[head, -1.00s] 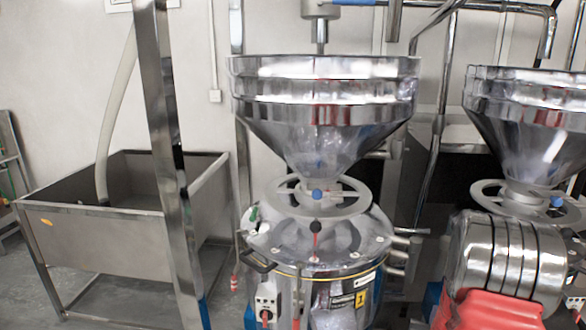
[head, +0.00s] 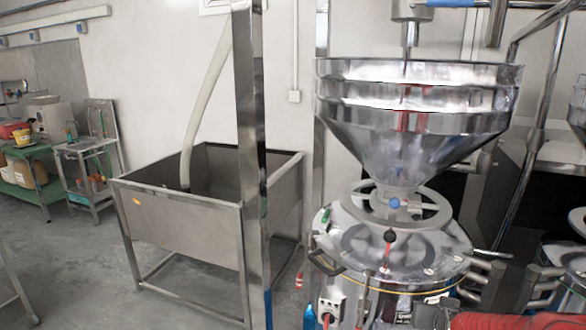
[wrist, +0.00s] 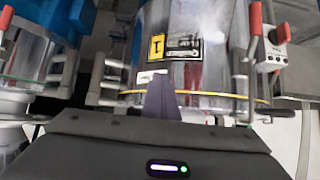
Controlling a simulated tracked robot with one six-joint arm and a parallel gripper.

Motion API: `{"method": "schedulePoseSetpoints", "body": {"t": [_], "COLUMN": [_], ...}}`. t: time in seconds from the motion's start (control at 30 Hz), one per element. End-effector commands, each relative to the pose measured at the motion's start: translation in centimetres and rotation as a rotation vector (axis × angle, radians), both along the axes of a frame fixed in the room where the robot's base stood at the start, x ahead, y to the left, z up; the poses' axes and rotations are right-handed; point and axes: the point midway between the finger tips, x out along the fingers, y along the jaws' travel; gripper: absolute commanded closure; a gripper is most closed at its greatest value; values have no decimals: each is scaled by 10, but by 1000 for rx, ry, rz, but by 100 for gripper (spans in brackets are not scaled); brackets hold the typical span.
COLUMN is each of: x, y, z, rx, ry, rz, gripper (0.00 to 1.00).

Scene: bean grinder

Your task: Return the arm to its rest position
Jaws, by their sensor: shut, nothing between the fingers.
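My gripper (wrist: 162,98) shows in the wrist view as a dark, narrow wedge of closed fingers, with nothing between them. Behind the fingers is the lower body of the grinder (wrist: 215,50), steel with a yellow band and a yellow label marked 1. I cannot tell how far the fingertips are from it. In the head view this grinder (head: 345,235) stands right of centre under a wide steel hopper (head: 415,110). My gripper is not visible in the head view.
A steel tub (head: 185,220) on legs stands left of the grinder, behind an upright steel post (head: 250,150). A second grinder (head: 570,255) is cut off at the right edge. Green shelving (head: 45,185) stands far left. Open floor (head: 85,265) lies at the lower left.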

Motion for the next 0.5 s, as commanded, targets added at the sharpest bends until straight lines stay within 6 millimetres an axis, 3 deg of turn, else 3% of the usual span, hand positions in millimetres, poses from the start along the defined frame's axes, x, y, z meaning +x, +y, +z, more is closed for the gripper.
{"method": "schedulePoseSetpoints", "body": {"t": [0.27, 0.5], "x": [-35, -80], "y": [65, 114], "z": [30, 49], "rx": [32, 50], "ry": [103, 201], "rz": [114, 206], "gripper": [100, 100]}}
